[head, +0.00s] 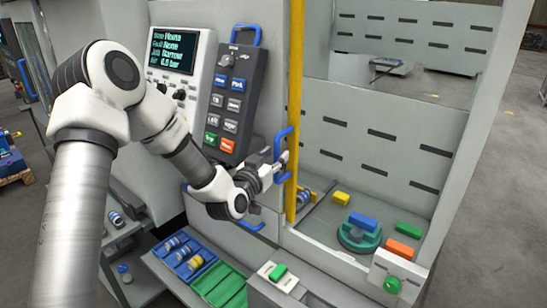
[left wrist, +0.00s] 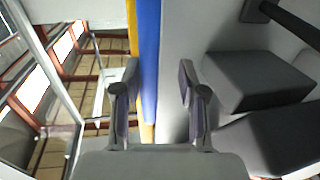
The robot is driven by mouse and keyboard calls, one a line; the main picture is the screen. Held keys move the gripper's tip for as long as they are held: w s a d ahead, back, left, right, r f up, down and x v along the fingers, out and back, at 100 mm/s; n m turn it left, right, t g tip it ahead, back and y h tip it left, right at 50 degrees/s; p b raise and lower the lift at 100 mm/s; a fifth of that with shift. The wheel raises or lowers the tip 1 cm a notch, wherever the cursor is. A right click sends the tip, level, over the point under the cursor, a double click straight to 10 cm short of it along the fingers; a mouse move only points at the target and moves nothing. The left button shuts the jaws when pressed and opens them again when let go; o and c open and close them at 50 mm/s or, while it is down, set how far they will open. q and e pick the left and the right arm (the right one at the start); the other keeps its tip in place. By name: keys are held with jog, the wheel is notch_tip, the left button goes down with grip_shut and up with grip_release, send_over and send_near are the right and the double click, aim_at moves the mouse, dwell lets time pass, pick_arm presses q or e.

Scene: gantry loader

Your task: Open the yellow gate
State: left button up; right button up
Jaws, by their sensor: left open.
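The yellow gate (head: 294,90) shows as a tall upright yellow edge in the middle of the head view. A blue handle (head: 283,134) is fixed at its left side. My left gripper (head: 281,166) is open, right at the lower part of this handle. In the left wrist view the blue handle (left wrist: 149,60) runs upright between the two open fingers (left wrist: 154,95), with a yellow strip (left wrist: 132,25) beside it. A gap shows between the handle and the right finger. Whether the fingers touch the handle cannot be told. My right gripper is not in view.
A control panel with keys (head: 232,95) and a screen unit (head: 178,45) stand left of the gate, close to my arm. Right of it is a grey bay holding coloured blocks (head: 363,221). A green tray (head: 220,284) and a green button (head: 392,284) are in front.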

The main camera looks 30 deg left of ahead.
pick_arm(q)
jog(key=shift+d, duration=0.2)
jog(key=shift+s+d, duration=0.1)
jog(key=shift+s, duration=0.25)
jog(key=s, duration=0.6)
jog(key=shift+s+d, duration=0.2)
jog(key=shift+s, duration=0.2)
jog(key=shift+w, duration=0.1)
